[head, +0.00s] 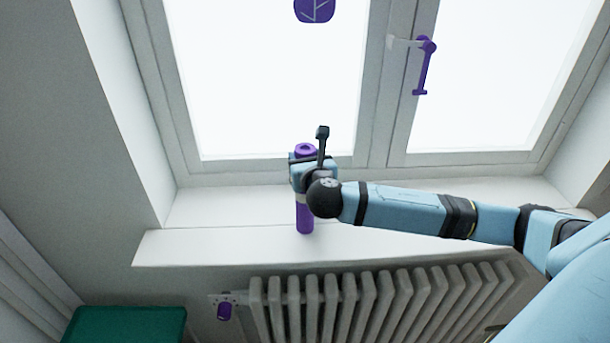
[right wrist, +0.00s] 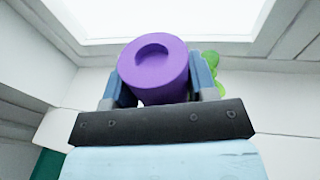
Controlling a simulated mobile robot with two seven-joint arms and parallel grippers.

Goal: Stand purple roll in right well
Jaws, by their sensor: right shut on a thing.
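The purple roll (head: 305,220) is upright at the window sill, with its top showing above my right gripper (head: 303,175). In the right wrist view the roll's round end (right wrist: 153,68), with a dark recess in it, sits between the two fingers of my right gripper (right wrist: 155,88). That gripper is shut on the roll. I cannot tell whether the roll's lower end touches the sill or hangs just above it. No well shows in either view. My left gripper is not in view.
A teal-green surface (head: 125,325) is at lower left. A partly hidden green thing (right wrist: 214,66) is behind the right finger.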

